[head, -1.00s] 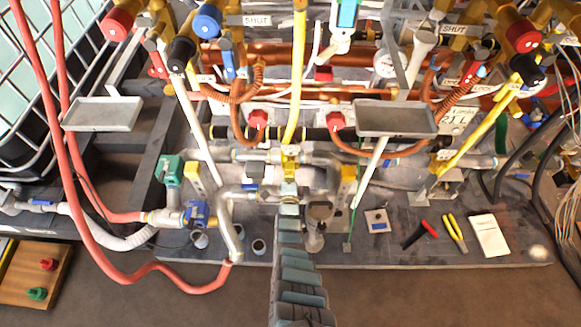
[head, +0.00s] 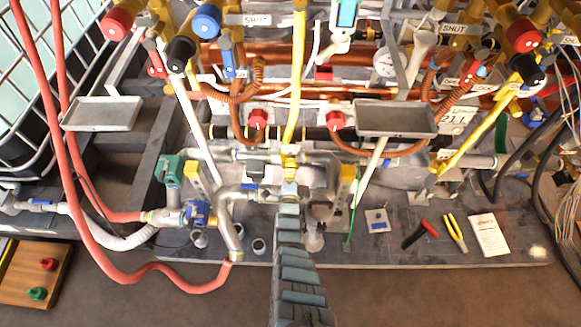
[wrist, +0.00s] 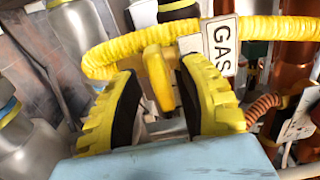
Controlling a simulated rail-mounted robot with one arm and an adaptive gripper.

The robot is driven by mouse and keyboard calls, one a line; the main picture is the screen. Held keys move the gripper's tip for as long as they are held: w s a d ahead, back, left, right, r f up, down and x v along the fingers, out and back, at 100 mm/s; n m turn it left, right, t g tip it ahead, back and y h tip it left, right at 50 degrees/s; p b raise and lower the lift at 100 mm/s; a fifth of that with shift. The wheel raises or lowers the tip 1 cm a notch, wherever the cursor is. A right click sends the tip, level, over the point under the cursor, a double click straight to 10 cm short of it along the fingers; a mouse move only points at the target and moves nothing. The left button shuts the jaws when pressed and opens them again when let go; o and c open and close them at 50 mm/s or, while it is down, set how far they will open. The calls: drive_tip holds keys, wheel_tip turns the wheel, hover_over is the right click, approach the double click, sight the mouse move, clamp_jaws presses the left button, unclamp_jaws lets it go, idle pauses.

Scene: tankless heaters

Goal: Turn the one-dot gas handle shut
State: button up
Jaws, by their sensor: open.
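In the wrist view a yellow lever handle (wrist: 157,77) stands between the two fingers of my gripper (wrist: 160,68). The fingers are yellow with black pads and are apart, with a gap showing on each side of the handle. A white GAS label (wrist: 221,45) hangs just to the right, in front of a yellow hose (wrist: 112,62). I cannot make out any dot on the handle. In the head view my gripper (head: 289,160) is at the pipework in the middle, below the yellow hose (head: 296,100), and my arm hides much of the spot.
Pipes crowd both sides, with a red knob (head: 257,119) to the left and another (head: 335,121) to the right. A grey tray (head: 396,118) juts out at right and another (head: 102,114) at left.

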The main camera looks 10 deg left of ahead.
drive_tip(key=shift+s+d+f, duration=0.15)
drive_tip(key=shift+s+f, duration=0.05)
drive_tip(key=shift+s, duration=0.2)
drive_tip(key=shift+s+d+f, duration=0.1)
drive_tip(key=shift+s+f, duration=0.1)
drive_tip(key=shift+s, duration=0.2)
drive_tip(key=shift+s+r, duration=0.15)
drive_tip(key=shift+s, duration=0.1)
drive_tip(key=s+d, duration=0.1)
drive_tip(key=s, duration=0.8)
drive_tip(key=shift+s+r, duration=0.25)
drive_tip(key=shift+s, duration=0.15)
idle(0.4)
idle(0.4)
drive_tip(key=shift+r, duration=0.1)
